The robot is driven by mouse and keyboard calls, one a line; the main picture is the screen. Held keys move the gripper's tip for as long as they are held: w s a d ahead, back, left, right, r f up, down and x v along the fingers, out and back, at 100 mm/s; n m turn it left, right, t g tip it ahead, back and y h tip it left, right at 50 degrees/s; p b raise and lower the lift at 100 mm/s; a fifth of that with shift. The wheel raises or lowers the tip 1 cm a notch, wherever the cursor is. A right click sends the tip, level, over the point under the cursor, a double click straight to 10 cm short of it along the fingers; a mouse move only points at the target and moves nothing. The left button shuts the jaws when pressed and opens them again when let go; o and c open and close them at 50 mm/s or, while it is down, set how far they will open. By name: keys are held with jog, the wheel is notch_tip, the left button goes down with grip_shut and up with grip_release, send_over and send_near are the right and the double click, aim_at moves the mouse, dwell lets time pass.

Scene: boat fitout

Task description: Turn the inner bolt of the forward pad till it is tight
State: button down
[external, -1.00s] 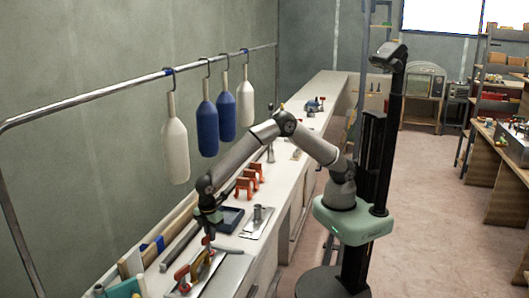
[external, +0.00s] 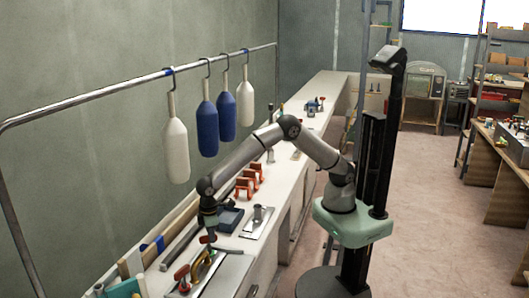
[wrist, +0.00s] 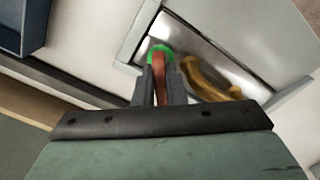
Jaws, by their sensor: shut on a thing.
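My gripper (wrist: 160,88) is shut on a red handle (wrist: 160,64), which stands between the two fingertips in the wrist view. A bright green ring (wrist: 152,48) shows around the handle's far end; the bolt itself is hidden below. A brass-coloured curved fitting (wrist: 212,82) lies just to the right on a shiny metal plate (wrist: 190,42). In the external view my gripper (external: 208,232) points down over the near end of the bench, at a red handle (external: 207,239). A second red handle (external: 181,272) stands nearer the camera, apart from my gripper.
A dark blue tray (wrist: 36,28) sits at the upper left in the wrist view. Orange brackets (external: 247,186) and a metal plate with an upright cylinder (external: 257,215) stand farther along the bench. Fenders (external: 176,150) hang from a rail on the left.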

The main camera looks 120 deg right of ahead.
jog(key=shift+w+r, duration=0.15)
jog(key=shift+r, duration=0.2)
jog(key=c, duration=1.5)
grip_release()
jog(key=shift+c, duration=0.2)
jog(key=shift+o, duration=0.3)
jog(key=shift+f, duration=0.1)
notch_tip(320, 180, up, 17)
jog(key=shift+r, duration=0.2)
